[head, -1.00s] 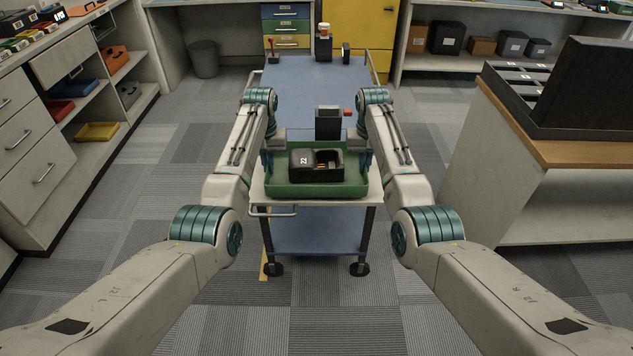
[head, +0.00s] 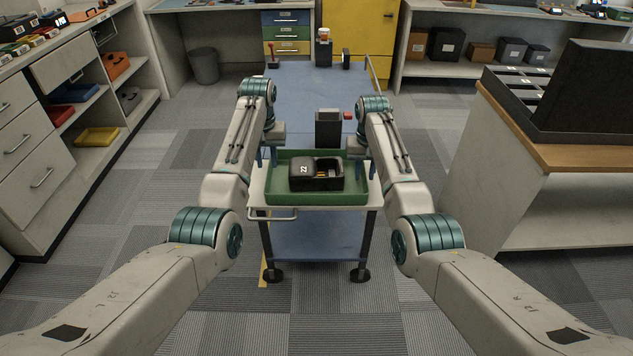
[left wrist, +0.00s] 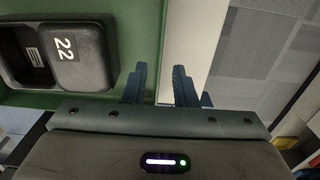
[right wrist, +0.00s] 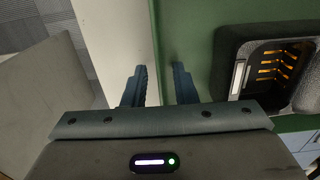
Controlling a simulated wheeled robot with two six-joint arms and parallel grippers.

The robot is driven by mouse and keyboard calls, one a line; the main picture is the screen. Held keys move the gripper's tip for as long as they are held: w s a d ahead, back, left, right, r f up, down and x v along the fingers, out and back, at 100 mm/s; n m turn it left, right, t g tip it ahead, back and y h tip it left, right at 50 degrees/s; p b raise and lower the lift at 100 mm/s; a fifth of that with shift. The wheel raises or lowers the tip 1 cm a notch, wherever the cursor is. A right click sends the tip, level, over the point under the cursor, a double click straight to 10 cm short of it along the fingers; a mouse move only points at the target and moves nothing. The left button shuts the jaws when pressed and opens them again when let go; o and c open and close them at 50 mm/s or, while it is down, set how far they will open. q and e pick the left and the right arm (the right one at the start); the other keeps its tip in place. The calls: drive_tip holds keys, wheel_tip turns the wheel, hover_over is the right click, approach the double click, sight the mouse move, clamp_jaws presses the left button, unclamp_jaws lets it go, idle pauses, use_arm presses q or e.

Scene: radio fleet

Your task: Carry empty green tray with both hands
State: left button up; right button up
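The green tray (head: 316,198) rests on the near end of a cart. It is not empty: a black case marked 22 (head: 301,169) lies in it, with an open part showing gold contacts, also seen in the right wrist view (right wrist: 270,75). My left gripper (head: 267,157) is at the tray's left side. In the left wrist view its fingers (left wrist: 160,85) are apart, with the tray's edge between them. My right gripper (head: 362,158) is at the right side. In the right wrist view its fingers (right wrist: 160,83) are apart, one each side of the tray's edge. Contact cannot be told.
The blue-topped cart (head: 300,95) reaches away from me. A black upright holder (head: 328,128) and a small red item (head: 347,116) stand beyond the tray. A wood-topped counter (head: 580,152) is at the right, shelves at the left. The floor (head: 430,270) beside the cart is clear.

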drive_tip(key=shift+r, duration=0.1)
use_arm(q)
wheel_tip(320, 180, up, 8)
drive_tip(key=shift+f, duration=0.2)
use_arm(e)
wheel_tip(320, 180, up, 12)
use_arm(q)
drive_tip(key=shift+s, duration=0.1)
idle(0.5)
